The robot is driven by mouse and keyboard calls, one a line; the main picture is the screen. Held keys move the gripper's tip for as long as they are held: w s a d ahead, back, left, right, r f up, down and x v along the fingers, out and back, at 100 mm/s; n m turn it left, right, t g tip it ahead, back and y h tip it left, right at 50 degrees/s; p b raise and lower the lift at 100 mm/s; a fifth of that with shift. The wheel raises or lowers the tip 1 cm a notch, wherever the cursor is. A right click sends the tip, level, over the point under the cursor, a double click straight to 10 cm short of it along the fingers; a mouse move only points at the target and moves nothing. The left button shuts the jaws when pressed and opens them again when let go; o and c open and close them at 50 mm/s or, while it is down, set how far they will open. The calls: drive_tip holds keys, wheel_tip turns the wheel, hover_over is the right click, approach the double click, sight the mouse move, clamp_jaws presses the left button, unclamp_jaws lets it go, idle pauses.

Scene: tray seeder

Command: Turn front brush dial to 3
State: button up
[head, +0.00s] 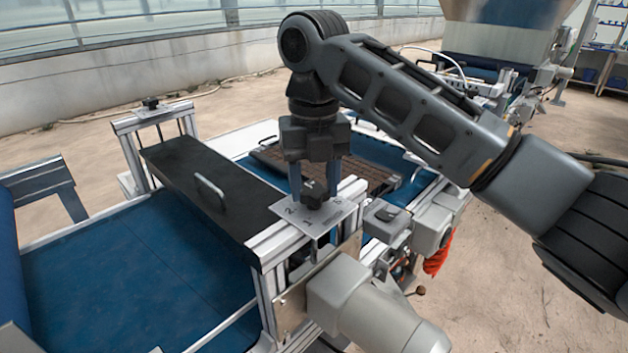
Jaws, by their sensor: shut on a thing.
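The front brush dial (313,200) is a small dark knob on a light metal scale plate (322,219), on top of the near post of the brush frame. The marks 2 and 1 show on the plate's left part; the rest of the scale is hard to read. My gripper (314,193) points straight down over the plate, its fingers shut on the dial. The fingers hide much of the knob, and I cannot tell which mark it points to.
A black brush cover (180,165) with a handle lies left of the plate, above the blue belt (110,270). A second knob (150,103) tops the far post. A soil-filled tray (365,172) sits behind my gripper. A grey motor (375,305) juts out in front.

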sight(314, 189)
drive_tip(key=shift+n, duration=0.4)
drive_tip(key=o, duration=1)
drive_tip(key=shift+r, duration=0.1)
wheel_tip(314, 189, up, 8)
drive_tip(key=shift+f+b, duration=0.2)
drive_tip(key=shift+b, duration=0.15)
